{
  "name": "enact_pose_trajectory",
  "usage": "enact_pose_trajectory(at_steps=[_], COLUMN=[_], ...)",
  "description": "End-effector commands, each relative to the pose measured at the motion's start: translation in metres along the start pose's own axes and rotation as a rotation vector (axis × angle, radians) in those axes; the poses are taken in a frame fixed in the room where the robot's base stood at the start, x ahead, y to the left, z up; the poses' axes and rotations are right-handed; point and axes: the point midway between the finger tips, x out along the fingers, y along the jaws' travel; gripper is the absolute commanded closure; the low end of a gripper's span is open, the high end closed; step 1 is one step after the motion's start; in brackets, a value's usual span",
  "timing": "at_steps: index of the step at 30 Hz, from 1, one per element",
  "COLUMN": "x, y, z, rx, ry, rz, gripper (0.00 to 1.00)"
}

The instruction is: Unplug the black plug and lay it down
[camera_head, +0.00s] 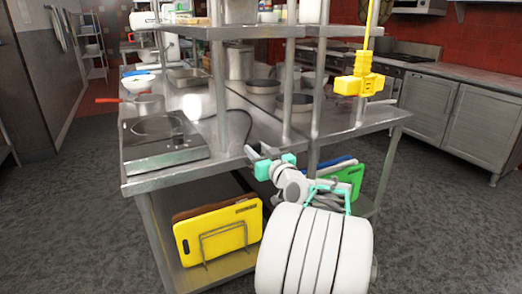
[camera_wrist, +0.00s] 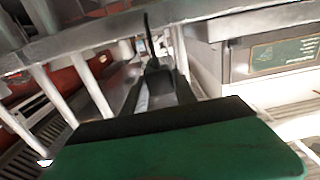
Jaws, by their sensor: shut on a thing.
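My gripper (camera_head: 258,152) is at the front edge of the steel table, at its right-hand part. In the wrist view its two fingers are shut on the black plug (camera_wrist: 153,66), whose cord (camera_wrist: 149,35) sticks up beyond the fingertips. In the head view the plug is too small to make out between the fingers. The black cord (camera_head: 248,122) loops over the tabletop from the induction hob (camera_head: 165,143) to my gripper. A yellow socket box (camera_head: 360,85) hangs from a yellow cable at the upper right, well apart from my gripper.
The steel table (camera_head: 228,162) has shelf posts rising near my gripper. Dark pans (camera_head: 263,86) stand behind them. A pot with a red handle (camera_head: 149,104) stands behind the hob. Yellow cutting boards (camera_head: 218,232) and a green board (camera_head: 350,180) stand on the lower shelf.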

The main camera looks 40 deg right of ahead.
Motion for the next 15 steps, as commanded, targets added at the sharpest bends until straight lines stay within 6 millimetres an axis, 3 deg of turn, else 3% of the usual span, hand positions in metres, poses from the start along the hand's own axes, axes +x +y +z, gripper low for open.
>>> enact_pose_trajectory(at_steps=[15], x=[0.057], y=[-0.001], z=[0.02], rx=[0.001], ry=[-0.002], rz=[-0.002], gripper=[1.0])
